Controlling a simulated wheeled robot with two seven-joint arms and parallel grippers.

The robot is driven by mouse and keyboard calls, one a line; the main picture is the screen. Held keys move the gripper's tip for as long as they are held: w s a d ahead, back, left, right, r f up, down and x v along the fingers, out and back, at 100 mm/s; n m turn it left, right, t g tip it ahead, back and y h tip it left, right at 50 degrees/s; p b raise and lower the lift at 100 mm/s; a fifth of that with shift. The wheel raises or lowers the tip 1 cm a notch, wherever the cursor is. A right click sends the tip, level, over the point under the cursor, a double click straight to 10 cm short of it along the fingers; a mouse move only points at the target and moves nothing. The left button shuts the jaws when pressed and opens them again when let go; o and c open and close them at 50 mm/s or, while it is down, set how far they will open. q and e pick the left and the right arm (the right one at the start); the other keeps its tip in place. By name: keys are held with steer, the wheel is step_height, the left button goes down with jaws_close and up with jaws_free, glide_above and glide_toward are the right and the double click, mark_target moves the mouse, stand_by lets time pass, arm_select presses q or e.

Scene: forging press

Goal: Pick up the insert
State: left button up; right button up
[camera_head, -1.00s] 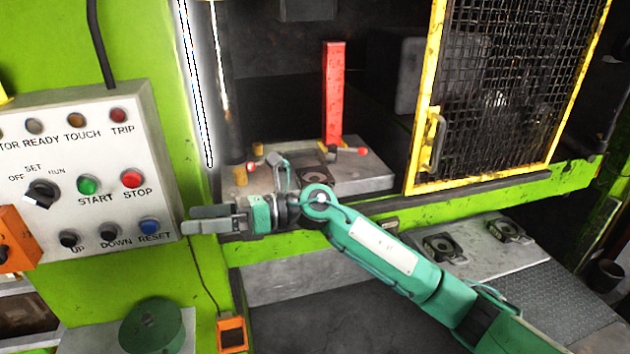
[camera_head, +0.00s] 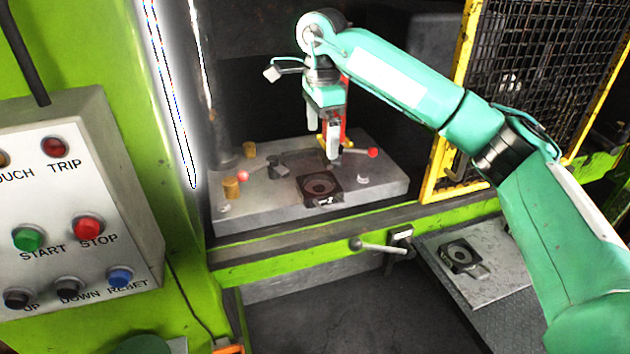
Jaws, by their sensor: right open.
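A dark square insert (camera_head: 320,187) with a round recess lies on the grey press bed (camera_head: 270,200), near its front middle. A similar dark insert (camera_head: 461,254) lies on the side plate at the lower right. My right gripper (camera_head: 324,139) points down above the bed, over the back part of the first insert in the picture. Its fingers are apart and empty, clear of the insert as far as I can see. My left gripper is out of view.
A red post (camera_head: 343,108) stands behind my right gripper, partly hidden. Brass pins (camera_head: 231,188) and red-knobbed clamps (camera_head: 372,153) sit on the bed. The yellow mesh guard (camera_head: 520,60) is at right. The control panel (camera_head: 75,210) is at left.

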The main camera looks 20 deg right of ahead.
mark_target(319, 189)
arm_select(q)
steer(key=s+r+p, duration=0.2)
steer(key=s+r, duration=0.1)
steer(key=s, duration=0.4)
arm_select(e)
steer(key=f, duration=0.4)
steer(key=s+f, duration=0.1)
steer(key=shift+f, duration=0.4)
step_height(319, 189, down, 2)
steer(key=shift+w+a+f+p, duration=0.1)
steer(key=shift+w+a+p, duration=0.05)
steer(key=shift+p, duration=0.7)
steer(key=f+p, duration=0.1)
steer(key=f, duration=0.1)
steer(key=f+p, duration=0.1)
steer(key=p, duration=0.1)
steer(key=shift+w+a+f, duration=0.15)
steer(key=shift+w+f, duration=0.05)
steer(key=shift+f, duration=0.2)
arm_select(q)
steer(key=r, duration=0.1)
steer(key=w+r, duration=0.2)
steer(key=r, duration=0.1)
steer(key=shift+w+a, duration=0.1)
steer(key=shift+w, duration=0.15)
arm_select(e)
steer(key=shift+s+f, duration=0.1)
steer(key=shift+f, duration=0.35)
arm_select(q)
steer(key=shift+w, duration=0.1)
